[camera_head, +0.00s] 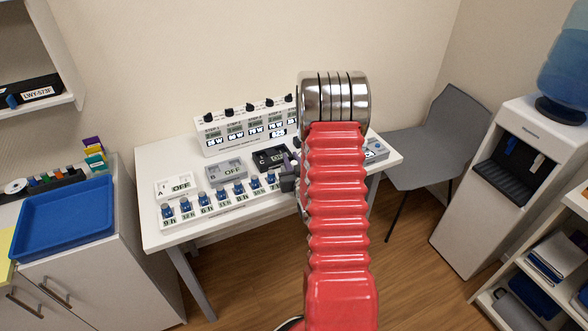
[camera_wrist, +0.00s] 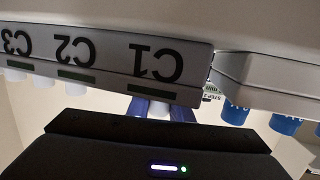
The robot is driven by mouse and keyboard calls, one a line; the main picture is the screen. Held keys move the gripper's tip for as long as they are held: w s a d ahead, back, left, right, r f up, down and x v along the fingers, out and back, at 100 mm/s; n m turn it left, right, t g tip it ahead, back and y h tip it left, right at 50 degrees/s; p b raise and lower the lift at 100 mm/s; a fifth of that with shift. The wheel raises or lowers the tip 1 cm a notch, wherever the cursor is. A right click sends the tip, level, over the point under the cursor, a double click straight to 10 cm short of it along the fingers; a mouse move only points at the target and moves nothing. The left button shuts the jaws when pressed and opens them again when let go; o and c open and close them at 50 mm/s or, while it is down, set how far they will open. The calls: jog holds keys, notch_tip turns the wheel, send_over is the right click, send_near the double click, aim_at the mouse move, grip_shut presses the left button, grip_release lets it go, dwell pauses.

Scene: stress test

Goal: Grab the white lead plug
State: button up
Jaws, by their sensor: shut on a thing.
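In the wrist view, a small white plug (camera_wrist: 160,109) shows between the two blue fingers of my gripper (camera_wrist: 160,111). My gripper is shut on it, just beyond the edge of a white panel (camera_wrist: 195,75) marked C1, C2 and C3, which appear upside down. The panel hides part of the fingers and plug. In the head view, my red arm covers the right part of the white table, and only a dark bit of my gripper (camera_head: 289,180) shows at its left side. The plug cannot be made out there.
On the white table (camera_head: 150,225) stand a step panel (camera_head: 245,128) with several knobs, three switch boxes marked OFF, including a grey one (camera_head: 226,172), and a rack of blue-capped sockets (camera_head: 222,204). A blue tray (camera_head: 65,220) is at left. A grey chair (camera_head: 435,150) and water cooler (camera_head: 500,190) stand right.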

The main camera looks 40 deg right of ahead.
grip_shut()
jog(key=shift+r, duration=0.1)
notch_tip(320, 180, up, 10)
dwell(0.6)
dwell(0.5)
